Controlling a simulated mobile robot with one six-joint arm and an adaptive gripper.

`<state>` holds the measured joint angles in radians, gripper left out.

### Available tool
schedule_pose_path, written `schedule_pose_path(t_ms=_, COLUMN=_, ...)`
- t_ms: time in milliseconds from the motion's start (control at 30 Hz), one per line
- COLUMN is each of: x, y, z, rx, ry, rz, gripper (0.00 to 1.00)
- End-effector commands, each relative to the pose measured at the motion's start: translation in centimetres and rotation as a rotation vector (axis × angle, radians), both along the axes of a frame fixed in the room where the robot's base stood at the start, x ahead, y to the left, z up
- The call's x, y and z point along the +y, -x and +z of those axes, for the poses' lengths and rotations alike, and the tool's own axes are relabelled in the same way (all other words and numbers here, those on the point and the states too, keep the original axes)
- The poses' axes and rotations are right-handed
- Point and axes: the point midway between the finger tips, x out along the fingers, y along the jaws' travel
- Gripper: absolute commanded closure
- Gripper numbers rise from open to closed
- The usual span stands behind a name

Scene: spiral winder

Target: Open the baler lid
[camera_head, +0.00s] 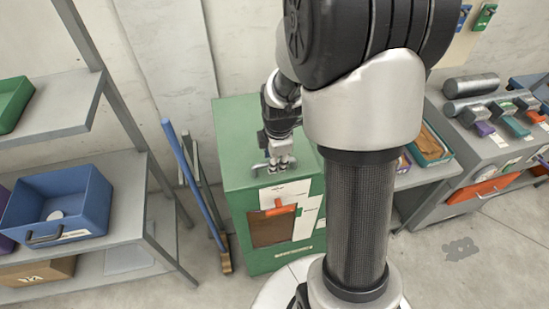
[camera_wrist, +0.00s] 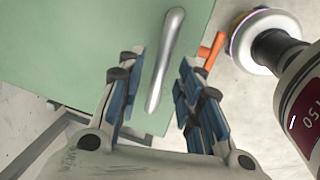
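The baler (camera_head: 240,182) is a green box standing on the floor in the middle of the head view. Its lid (camera_head: 236,125) is the flat green top, which lies level and shut; the lid also fills the upper left of the wrist view (camera_wrist: 75,45). A silver bar handle (camera_wrist: 166,60) is on the lid. My gripper (camera_wrist: 161,72) is open over the lid, with blue-padded fingers. The handle's lower part shows between the fingers, with a gap on both sides. In the head view my gripper (camera_head: 281,165) is low over the lid's front part, partly hiding the handle.
An orange lever (camera_head: 281,208) is on the baler's front, beside white labels. A shelf with a blue bin (camera_head: 60,207) stands at left. A blue-handled broom (camera_head: 190,175) leans between shelf and baler. A grey workbench (camera_head: 480,145) stands at right.

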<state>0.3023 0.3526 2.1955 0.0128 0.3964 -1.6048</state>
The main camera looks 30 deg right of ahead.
Motion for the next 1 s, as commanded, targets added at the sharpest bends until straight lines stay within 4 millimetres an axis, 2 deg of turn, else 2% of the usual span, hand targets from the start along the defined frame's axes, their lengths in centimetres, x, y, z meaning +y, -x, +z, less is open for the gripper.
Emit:
schedule_pose_path(t_ms=267, x=-0.01, y=-0.04, z=-0.04, rx=-0.001, ry=0.0, rz=0.0, gripper=0.68)
schedule_pose_path(t_ms=733, x=-0.02, y=-0.03, z=-0.02, rx=-0.001, ry=0.0, rz=0.0, gripper=1.0)
schedule_pose_path(t_ms=1000, x=-0.01, y=-0.04, z=-0.02, rx=-0.001, ry=0.0, rz=0.0, gripper=1.0)
